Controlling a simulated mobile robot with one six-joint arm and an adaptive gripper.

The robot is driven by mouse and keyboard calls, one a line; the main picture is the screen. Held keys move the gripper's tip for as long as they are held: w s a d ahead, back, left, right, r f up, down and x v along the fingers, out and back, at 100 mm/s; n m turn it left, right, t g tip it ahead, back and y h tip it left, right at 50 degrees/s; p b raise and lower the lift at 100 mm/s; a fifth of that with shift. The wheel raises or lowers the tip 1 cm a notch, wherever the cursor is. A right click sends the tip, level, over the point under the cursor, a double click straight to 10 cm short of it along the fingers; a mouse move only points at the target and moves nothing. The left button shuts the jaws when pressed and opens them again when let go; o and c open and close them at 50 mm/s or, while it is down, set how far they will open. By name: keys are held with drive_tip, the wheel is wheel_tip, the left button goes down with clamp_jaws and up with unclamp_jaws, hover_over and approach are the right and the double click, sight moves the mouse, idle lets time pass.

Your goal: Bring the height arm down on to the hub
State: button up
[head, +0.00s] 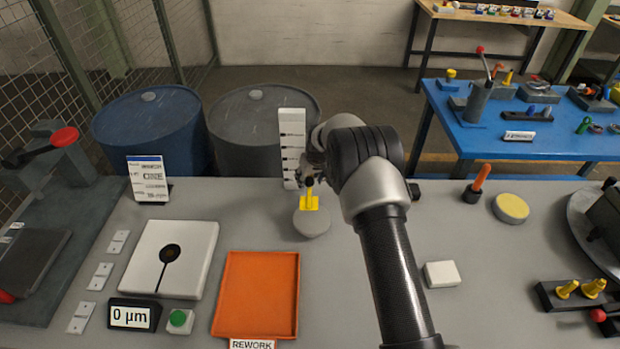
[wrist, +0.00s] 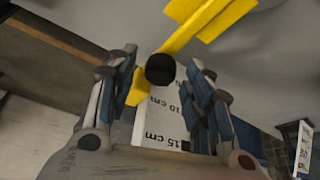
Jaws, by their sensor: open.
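The height arm is a yellow piece (head: 309,203) with a black knob (head: 309,181), in front of a white upright scale (head: 292,125). Below it a round grey disc (head: 312,224) lies on the bench; I cannot tell whether this is the hub or whether the yellow piece touches it. My gripper (head: 312,178) is at the knob, partly hidden by my wrist. In the wrist view my gripper (wrist: 163,72) is open, with its fingers on either side of the black knob (wrist: 160,69). The yellow arm (wrist: 195,32) crosses beyond, and the scale (wrist: 160,122) shows between the fingers.
An orange rework tray (head: 257,290) and a white plate with a black piece (head: 195,245) lie left of my arm. A white block (head: 441,274), an orange-handled tool (head: 478,182) and a yellow-topped disc (head: 510,208) lie to the right. Two drums stand behind the bench.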

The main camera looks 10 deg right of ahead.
drive_tip(key=v, duration=1.2)
